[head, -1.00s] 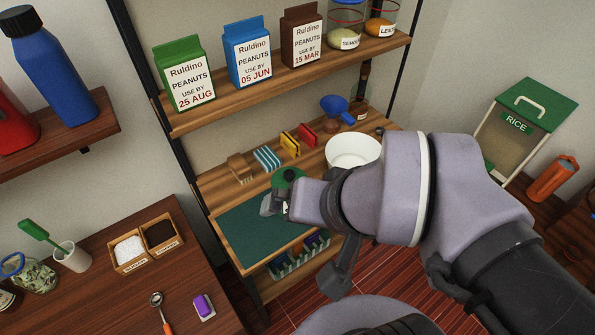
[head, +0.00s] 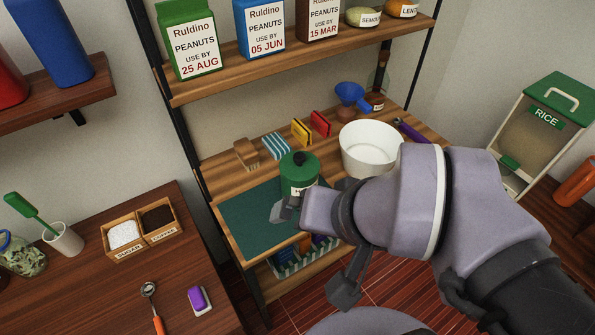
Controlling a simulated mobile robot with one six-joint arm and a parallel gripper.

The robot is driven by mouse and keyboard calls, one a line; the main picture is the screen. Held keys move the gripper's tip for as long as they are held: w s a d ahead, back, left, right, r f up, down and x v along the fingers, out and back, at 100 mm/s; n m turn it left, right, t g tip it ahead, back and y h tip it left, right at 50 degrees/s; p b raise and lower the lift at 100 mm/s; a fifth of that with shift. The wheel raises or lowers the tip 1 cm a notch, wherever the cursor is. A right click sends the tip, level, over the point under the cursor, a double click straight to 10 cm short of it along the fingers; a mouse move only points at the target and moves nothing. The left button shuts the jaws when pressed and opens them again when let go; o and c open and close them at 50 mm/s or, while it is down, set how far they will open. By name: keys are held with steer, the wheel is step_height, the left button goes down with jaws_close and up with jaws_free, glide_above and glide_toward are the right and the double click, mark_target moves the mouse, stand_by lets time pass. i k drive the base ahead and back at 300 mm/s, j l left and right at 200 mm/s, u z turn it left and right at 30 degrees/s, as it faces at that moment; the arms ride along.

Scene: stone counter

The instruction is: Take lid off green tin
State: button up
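The green tin (head: 293,186) stands upright on the dark green mat (head: 245,222) on the lower shelf. Its green lid (head: 288,162), with a black knob (head: 299,157), sits on top. A pale label on the tin's front is mostly hidden. My gripper (head: 313,249) is in front of the tin, with its two grey fingers spread wide apart and nothing seen between them. One finger overlaps the tin's lower front in the picture; I cannot tell whether it touches.
A white bowl (head: 368,152) stands right of the tin, with a blue funnel (head: 352,95) behind. Bag clips (head: 301,131) stand behind the tin. The upper shelf (head: 300,65) holds peanut cartons overhead. A rack (head: 292,262) sits below. The mat's left part is clear.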

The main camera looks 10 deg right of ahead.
mark_target(299, 165)
steer(key=i+l+u, duration=0.15)
steer(key=l+u, duration=0.15)
steer(key=i+l+u, duration=0.1)
steer(key=l+u, duration=0.2)
steer(key=i+l+u, duration=0.1)
steer(key=l+u, duration=0.5)
steer(key=l, duration=0.15)
